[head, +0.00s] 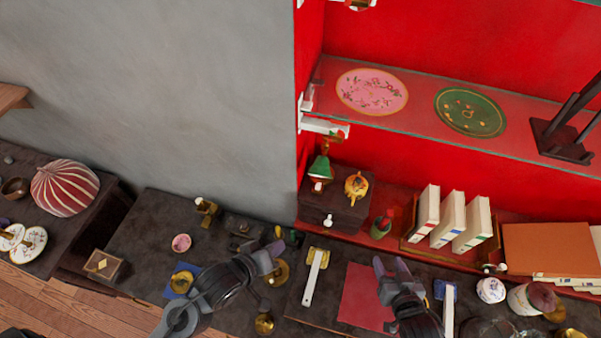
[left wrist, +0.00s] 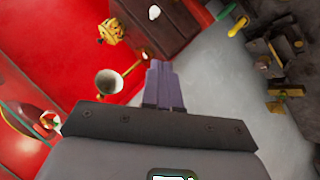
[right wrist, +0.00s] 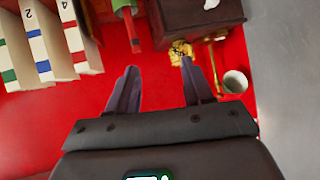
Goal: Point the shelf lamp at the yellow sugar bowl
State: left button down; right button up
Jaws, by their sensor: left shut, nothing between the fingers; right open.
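The shelf lamp (head: 320,168) has a green shade and stands at the left end of the red shelf unit. Its pale shade opening (left wrist: 108,81) and brass arm (left wrist: 134,67) show in the left wrist view, and the opening faces outward. The yellow sugar bowl (head: 356,187) sits on a dark box right of the lamp; it also shows in the left wrist view (left wrist: 110,32) and right wrist view (right wrist: 180,52). My left gripper (head: 273,256) is shut and empty, apart from the lamp. My right gripper (head: 391,268) is open and empty, in front of the shelf.
The dark box (head: 336,211) stands below the glass shelf (head: 420,100) with its plates. A small green-topped pot (head: 381,226) and upright books (head: 450,218) stand to the right. A grey wall (head: 170,90) borders the unit on the left. Small items crowd the lower counter.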

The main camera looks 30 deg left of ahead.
pick_arm(q)
jog(key=w+d+f+n+t+h+b, duration=0.1)
jog(key=w+d+n+t+h+b, duration=0.2)
jog(key=w+h, duration=0.45)
jog(key=w+a+r+m+g+h+b, duration=0.1)
jog(key=w+a+h+b, duration=0.15)
jog(key=a, duration=0.55)
jog(key=w+a+m+g+h+b, duration=0.1)
jog(key=w+a+h+b, duration=0.15)
jog(key=a, duration=0.45)
jog(key=w+d+r+m+p, duration=0.1)
jog(key=w+d+r, duration=0.1)
jog(key=w+d, duration=0.4)
jog(key=shift+w+d+r+y, duration=0.35)
jog(key=shift+w+d, duration=0.05)
jog(key=shift+w, duration=0.9)
pick_arm(e)
jog(key=s+d+f+m+g+h, duration=0.1)
jog(key=s+d+f+g+h, duration=0.1)
jog(key=s+d, duration=0.4)
jog(key=s+d+f+m+g+h, duration=0.1)
jog(key=s+d+f+g+h, duration=0.2)
jog(key=s, duration=1)
jog(key=shift+d+m+g+h, duration=0.3)
jog(key=shift+d+g, duration=0.4)
jog(key=shift+d, duration=0.9)
